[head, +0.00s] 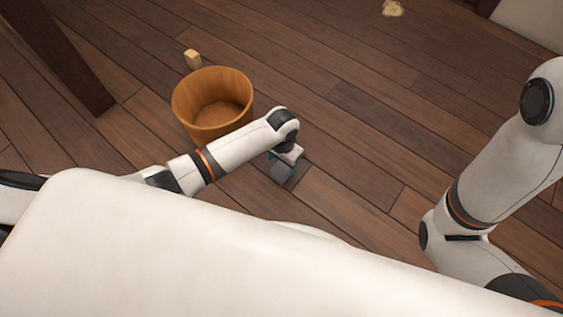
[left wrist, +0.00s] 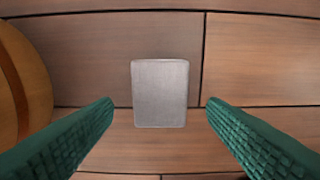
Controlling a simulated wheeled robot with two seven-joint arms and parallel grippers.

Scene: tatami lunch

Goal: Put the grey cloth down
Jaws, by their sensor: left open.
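The grey cloth (left wrist: 160,94) is a small flat folded rectangle. In the left wrist view it appears flat on the wooden floor, between and beyond my two green fingertips, with a gap on each side. In the head view the cloth (head: 281,174) shows just below my left gripper (head: 282,165), which points down and partly hides it. My left gripper is open and empty, with its fingers (left wrist: 160,102) wide apart. My right arm is at the right of the head view, but its gripper is out of view.
A round wooden tub (head: 213,100) stands left of the cloth, and its rim shows at the left wrist view's left edge (left wrist: 36,85). A small tan block (head: 193,58) lies behind the tub. A beige item (head: 392,8) lies far back. Floor right of the cloth is clear.

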